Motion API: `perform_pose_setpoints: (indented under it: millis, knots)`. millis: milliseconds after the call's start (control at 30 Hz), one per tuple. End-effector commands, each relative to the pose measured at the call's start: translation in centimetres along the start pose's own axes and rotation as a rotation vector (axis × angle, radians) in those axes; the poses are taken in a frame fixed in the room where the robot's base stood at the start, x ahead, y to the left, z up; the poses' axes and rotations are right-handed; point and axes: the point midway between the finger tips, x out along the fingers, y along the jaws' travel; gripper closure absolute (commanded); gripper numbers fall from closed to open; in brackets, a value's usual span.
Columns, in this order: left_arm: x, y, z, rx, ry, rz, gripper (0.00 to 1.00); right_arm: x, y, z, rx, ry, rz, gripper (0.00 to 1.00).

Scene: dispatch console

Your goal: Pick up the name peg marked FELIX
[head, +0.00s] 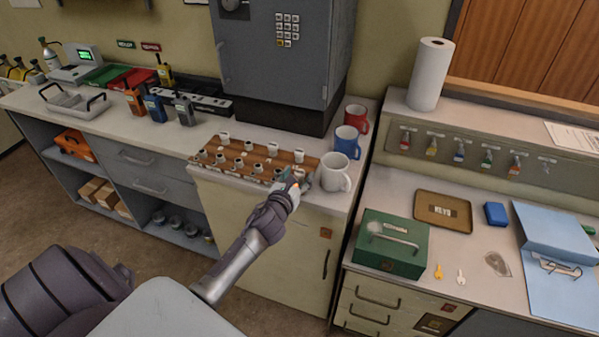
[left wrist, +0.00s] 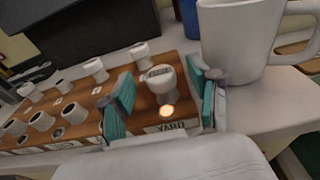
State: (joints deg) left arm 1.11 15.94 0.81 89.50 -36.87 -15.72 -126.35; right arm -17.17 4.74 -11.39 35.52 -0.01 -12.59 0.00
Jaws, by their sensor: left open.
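A wooden peg board (head: 240,153) on the white counter holds several white name pegs. My left gripper (head: 293,180) is at the board's right front corner in the head view. In the left wrist view, its teal fingers (left wrist: 163,98) are open, one on each side of a white peg (left wrist: 161,79). That peg stands upright on the board above a label reading YARD. There is lettering on its top, too small to read surely, so I cannot tell whether it is FELIX. I cannot tell whether either finger touches the peg.
A white mug (head: 335,173) stands close to the right of the gripper, with a blue mug (head: 347,142) and a red mug (head: 356,118) behind it. A grey cabinet (head: 270,60) rises behind the board. A green box (head: 391,243) sits on the lower desk.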

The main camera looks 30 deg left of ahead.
Motion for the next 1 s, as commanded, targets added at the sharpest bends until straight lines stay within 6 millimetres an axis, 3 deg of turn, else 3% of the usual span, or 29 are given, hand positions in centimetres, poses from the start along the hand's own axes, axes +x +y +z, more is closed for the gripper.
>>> perform_pose_setpoints:
  millis: [133, 367, 400, 700, 1000]
  knots:
    - [1.41, 0.01, 0.03, -0.002, 0.000, 0.001, 0.38, -0.19, -0.22, -0.10, 0.000, 0.001, -0.003, 0.65]
    - [1.61, 0.01, -0.03, 0.000, -0.001, 0.000, 0.38, -0.16, -0.53, -0.18, 0.000, 0.002, -0.006, 0.65]
    - [1.60, 0.00, -0.03, 0.000, -0.001, 0.000, 0.40, -0.16, -0.56, -0.18, 0.000, 0.002, -0.007, 0.65]
    - [1.58, 0.00, -0.03, 0.000, 0.000, 0.000, 0.87, -0.17, -0.54, -0.17, 0.000, 0.002, -0.007, 0.65]
    - [1.55, 0.01, 0.16, 0.000, 0.000, 0.000, 0.87, -0.35, -0.46, -0.15, 0.000, 0.001, -0.006, 0.65]
